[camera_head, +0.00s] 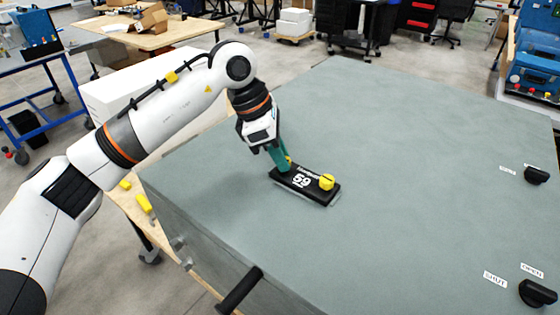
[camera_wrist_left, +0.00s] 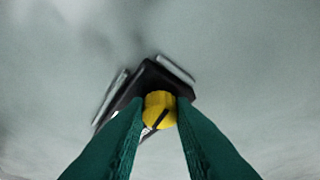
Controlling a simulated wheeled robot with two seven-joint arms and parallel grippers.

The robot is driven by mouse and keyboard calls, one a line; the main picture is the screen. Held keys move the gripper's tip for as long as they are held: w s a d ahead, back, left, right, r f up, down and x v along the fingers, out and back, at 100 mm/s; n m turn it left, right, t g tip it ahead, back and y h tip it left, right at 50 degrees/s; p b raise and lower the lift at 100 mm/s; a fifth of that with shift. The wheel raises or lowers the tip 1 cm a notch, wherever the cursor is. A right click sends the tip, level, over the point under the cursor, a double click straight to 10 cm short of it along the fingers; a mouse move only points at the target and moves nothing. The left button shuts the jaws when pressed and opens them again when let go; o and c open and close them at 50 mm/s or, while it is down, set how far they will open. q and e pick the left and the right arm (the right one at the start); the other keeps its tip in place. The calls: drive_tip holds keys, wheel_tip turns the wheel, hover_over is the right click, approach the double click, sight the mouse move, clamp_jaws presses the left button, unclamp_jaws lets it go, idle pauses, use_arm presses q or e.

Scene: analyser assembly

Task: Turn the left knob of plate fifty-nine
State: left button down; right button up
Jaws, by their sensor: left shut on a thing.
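Plate fifty-nine (camera_head: 302,182) is a black plate marked "59" lying on the grey cabinet top in the head view. Its right yellow knob (camera_head: 327,182) stands free. Its left yellow knob (camera_head: 289,161) is mostly hidden behind my left gripper (camera_head: 284,165), whose green fingers reach down to the plate's left end. In the left wrist view the yellow left knob (camera_wrist_left: 159,110) sits between the green fingertips of the left gripper (camera_wrist_left: 158,112), which is shut on it. A dark pointer line shows on the knob. Part of the black plate (camera_wrist_left: 150,77) shows beyond. My right gripper is out of view.
The grey cabinet top (camera_head: 400,130) is wide and mostly clear. Black knobs (camera_head: 537,175) with white labels stand at its right side. A black handle (camera_head: 240,291) sticks out at the front edge. A white box (camera_head: 130,85) stands behind my left arm.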

use_arm(q)
drive_tip(key=shift+w+m+g+b, duration=0.1)
drive_tip(key=shift+m+g+b, duration=0.35)
drive_tip(key=shift+m, duration=1.15)
drive_tip(key=shift+b, duration=0.3)
drive_tip(key=c, duration=1.2)
unclamp_jaws()
drive_tip(key=shift+g, duration=0.25)
drive_tip(key=b+v, duration=0.2)
drive_tip(key=v, duration=1)
